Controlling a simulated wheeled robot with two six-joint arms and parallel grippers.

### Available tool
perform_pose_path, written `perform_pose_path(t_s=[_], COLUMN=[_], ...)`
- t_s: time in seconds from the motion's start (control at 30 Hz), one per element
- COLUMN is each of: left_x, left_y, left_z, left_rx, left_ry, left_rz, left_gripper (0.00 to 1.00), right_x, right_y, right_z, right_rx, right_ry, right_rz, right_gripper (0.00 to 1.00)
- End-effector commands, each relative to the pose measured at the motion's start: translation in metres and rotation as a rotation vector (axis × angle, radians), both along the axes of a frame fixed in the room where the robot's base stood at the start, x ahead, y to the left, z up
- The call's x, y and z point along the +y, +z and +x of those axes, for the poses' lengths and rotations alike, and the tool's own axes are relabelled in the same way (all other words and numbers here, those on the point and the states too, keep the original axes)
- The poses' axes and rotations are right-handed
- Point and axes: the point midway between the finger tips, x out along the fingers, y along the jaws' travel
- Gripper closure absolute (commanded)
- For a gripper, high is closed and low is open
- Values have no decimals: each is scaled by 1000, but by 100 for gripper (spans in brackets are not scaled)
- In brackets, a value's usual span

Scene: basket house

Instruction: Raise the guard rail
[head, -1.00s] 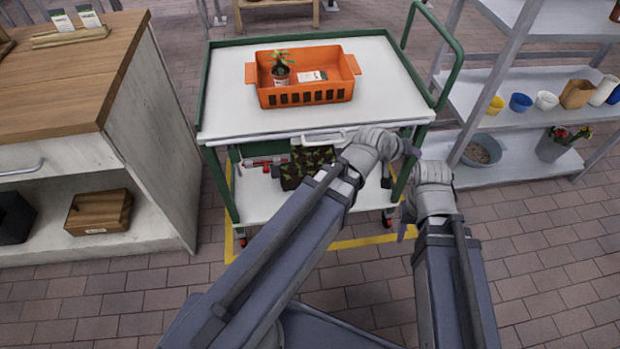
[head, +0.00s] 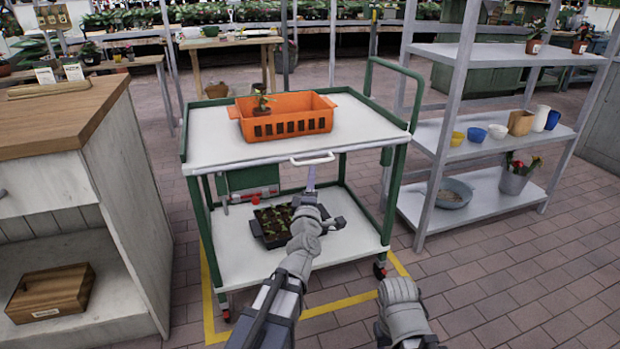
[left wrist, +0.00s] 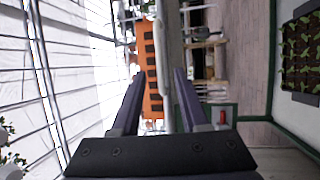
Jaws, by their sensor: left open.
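A green-framed cart with a white top (head: 200,135) stands ahead of me. A white handle (head: 312,160) sticks out from the middle of its front top edge. I cannot clearly tell a separate guard rail from that edge. My left gripper (head: 311,178) is open just below the handle, fingers pointing toward it, with no clear contact. In the left wrist view the open fingers (left wrist: 158,90) straddle the line of the cart's front edge (left wrist: 172,60), with nothing held. Only my right arm's wrist shows at the lower right; its fingers are hidden.
A seedling tray (head: 272,226) lies on the lower shelf. A wood-topped cabinet (head: 60,125) stands at left, a grey shelf unit (head: 455,105) at right. Paved floor is free at right.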

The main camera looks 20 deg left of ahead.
Motion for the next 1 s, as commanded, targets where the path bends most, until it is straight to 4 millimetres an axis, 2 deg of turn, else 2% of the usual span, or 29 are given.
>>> perform_pose_path(t_s=[0.27,0.73,1.0], left_x=[2,13,15], left_y=[3,14,14], left_z=[9,71,76], left_rx=[0,0,0], left_ry=[1,-1,-1], left_rz=[0,1,1], left_gripper=[55,55,55], right_x=[0,0,0], right_y=[3,14,14], right_z=[0,0,0], right_rx=[0,0,0], right_ry=[0,3,3], right_rz=[0,0,0], right_gripper=[50,50,50])
